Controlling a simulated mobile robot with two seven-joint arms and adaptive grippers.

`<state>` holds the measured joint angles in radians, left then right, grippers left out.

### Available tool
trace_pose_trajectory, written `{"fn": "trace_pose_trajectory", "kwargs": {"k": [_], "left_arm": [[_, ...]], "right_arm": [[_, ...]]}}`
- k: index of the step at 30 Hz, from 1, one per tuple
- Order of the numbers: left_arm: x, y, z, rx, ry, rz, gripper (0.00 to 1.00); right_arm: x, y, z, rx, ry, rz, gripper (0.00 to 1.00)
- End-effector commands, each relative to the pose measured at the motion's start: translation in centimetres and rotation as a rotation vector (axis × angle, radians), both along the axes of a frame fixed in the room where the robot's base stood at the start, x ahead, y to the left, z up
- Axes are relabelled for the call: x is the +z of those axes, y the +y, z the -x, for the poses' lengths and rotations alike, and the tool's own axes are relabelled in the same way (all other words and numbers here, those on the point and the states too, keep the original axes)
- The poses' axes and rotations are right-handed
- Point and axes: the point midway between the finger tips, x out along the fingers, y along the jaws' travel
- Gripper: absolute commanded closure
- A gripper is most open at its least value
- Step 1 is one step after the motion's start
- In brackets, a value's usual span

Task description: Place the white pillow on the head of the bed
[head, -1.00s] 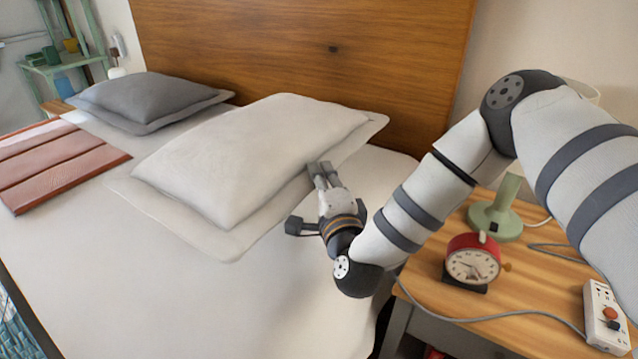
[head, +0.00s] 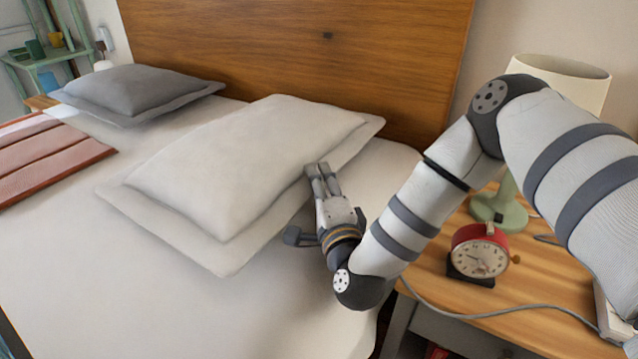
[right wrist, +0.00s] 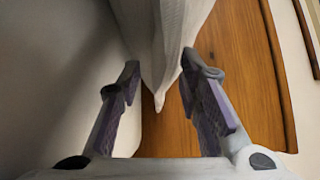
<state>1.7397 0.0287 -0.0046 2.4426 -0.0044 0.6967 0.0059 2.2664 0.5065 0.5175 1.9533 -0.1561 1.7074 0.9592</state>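The white pillow (head: 235,160) is at the right half of the bed (head: 130,290), near the wooden headboard (head: 290,45), at a slant. I cannot tell whether it fully rests on the mattress. My right gripper (head: 318,172) is at the pillow's right edge, low over the bed. My left gripper is not in view.
A grey pillow (head: 135,92) lies at the head's left side, with a red folded blanket (head: 45,155) before it. The nightstand (head: 530,285) beside the bed holds a red alarm clock (head: 480,252) and a lamp (head: 560,80), close to my right arm.

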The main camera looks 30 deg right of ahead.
Motion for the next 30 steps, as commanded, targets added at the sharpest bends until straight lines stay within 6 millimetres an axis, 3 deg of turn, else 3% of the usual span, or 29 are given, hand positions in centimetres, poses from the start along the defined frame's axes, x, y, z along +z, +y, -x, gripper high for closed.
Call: {"fn": "trace_pose_trajectory", "kwargs": {"k": [5, 19, 30], "left_arm": [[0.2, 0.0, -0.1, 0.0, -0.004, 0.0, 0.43], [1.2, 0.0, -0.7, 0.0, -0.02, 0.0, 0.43], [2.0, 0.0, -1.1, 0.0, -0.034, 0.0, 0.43]], "right_arm": [[0.6, 0.0, 0.0, 0.0, -0.002, 0.0, 0.68], [0.2, 2.1, 9.2, -0.007, 0.005, -0.006, 0.68], [0.0, 2.9, 11.6, 0.0, 0.002, -0.001, 0.68]]}}
